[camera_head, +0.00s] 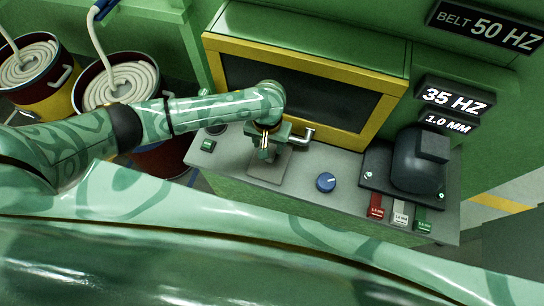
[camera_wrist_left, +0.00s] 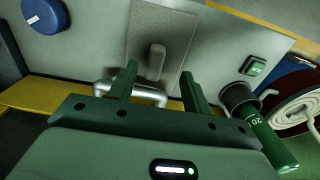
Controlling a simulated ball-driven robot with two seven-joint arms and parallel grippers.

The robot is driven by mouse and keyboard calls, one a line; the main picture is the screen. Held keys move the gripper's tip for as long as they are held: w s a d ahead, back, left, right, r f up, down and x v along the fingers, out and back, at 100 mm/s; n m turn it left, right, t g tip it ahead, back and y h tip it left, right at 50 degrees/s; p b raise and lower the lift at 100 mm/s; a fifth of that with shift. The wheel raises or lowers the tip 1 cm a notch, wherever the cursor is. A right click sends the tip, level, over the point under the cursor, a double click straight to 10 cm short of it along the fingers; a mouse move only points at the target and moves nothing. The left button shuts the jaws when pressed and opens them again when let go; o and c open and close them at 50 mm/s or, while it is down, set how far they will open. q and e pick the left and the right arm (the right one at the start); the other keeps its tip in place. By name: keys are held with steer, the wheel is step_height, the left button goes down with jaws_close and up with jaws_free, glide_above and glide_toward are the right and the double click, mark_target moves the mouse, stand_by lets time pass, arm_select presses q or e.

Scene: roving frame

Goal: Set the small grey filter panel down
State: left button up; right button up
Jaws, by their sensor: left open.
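The small grey filter panel (camera_head: 267,167) lies flat on the light grey ledge (camera_head: 300,187) below the yellow-framed window. In the left wrist view the panel (camera_wrist_left: 172,27) shows with its upright grey grip (camera_wrist_left: 157,60). My left gripper (camera_head: 266,142) is over the panel's window-side end and partly covers it. In the left wrist view my left gripper (camera_wrist_left: 160,72) is open, its two fingers apart on either side of the grip, with clear gaps and no visible contact. My right gripper is in neither view.
A silver handle (camera_head: 308,134) stands close to my left gripper. A blue knob (camera_head: 326,182), a green button (camera_head: 208,146) and red, white and green tabs (camera_head: 400,212) sit along the ledge. A dark machine (camera_head: 418,160) stands at right. Drums with coiled hose (camera_head: 110,85) are at left.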

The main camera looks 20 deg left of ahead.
mark_target(271, 153)
arm_select(q)
step_height(271, 153, down, 2)
steer(key=shift+f, duration=0.1)
steer(key=f+b, duration=0.2)
steer(key=f, duration=0.1)
steer(key=w+f+b, duration=0.1)
steer(key=f, duration=0.1)
steer(key=shift+d, duration=0.2)
steer(key=shift+s, duration=0.1)
steer(key=shift+c, duration=0.6)
jaws_close()
